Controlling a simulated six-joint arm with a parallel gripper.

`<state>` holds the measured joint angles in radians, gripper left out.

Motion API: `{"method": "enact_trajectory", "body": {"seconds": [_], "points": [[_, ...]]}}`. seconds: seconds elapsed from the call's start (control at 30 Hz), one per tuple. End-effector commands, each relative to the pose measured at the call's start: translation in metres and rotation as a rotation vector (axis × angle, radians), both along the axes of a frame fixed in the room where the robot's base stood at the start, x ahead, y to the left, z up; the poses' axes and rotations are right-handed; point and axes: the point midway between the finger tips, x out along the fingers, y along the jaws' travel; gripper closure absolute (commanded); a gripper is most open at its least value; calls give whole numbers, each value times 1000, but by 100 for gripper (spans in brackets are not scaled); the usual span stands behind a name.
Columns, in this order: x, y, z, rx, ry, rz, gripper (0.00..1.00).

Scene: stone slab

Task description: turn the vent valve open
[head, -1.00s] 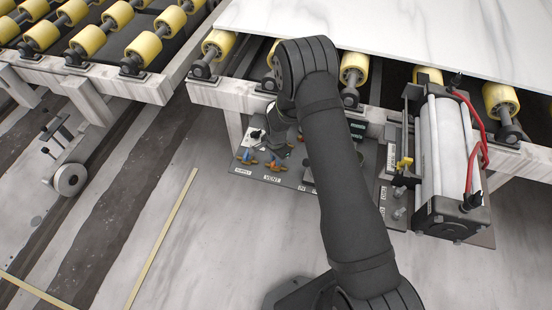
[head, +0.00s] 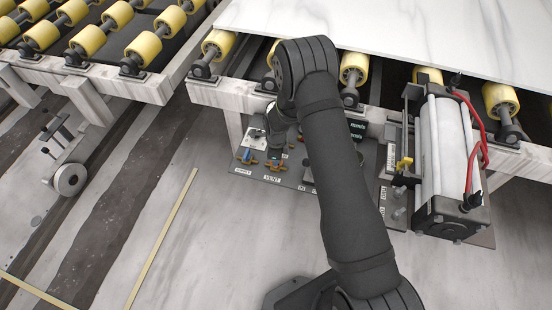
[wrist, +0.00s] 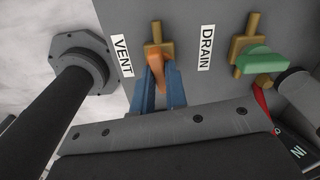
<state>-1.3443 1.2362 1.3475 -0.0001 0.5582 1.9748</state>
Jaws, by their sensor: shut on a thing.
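The vent valve (wrist: 154,42) has a brass body and an orange lever (wrist: 157,70), beside the VENT label (wrist: 123,55) in the wrist view. My gripper (wrist: 160,92) has its two blue fingers on either side of the orange lever and is shut on it. The lever runs from the brass body down between the fingers, tilted slightly. In the head view, my gripper (head: 275,158) is over the valve panel above the VENT label (head: 272,179). My arm hides part of the panel there, and the lever is too small to read exactly.
The drain valve with a green handle (wrist: 262,60) stands close to the right of the vent valve. A blue-handled valve (head: 246,156) is just left in the head view. A roller frame with a stone slab (head: 400,35) lies behind, and a cylinder unit (head: 450,150) to the right.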

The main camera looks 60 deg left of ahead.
Motion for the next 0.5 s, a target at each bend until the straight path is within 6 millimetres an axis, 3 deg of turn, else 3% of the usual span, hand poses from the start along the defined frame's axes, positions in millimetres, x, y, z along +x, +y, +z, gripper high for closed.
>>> {"method": "enact_trajectory", "body": {"seconds": [0.5], "points": [[-1,0,0,1,1,-167,100]]}}
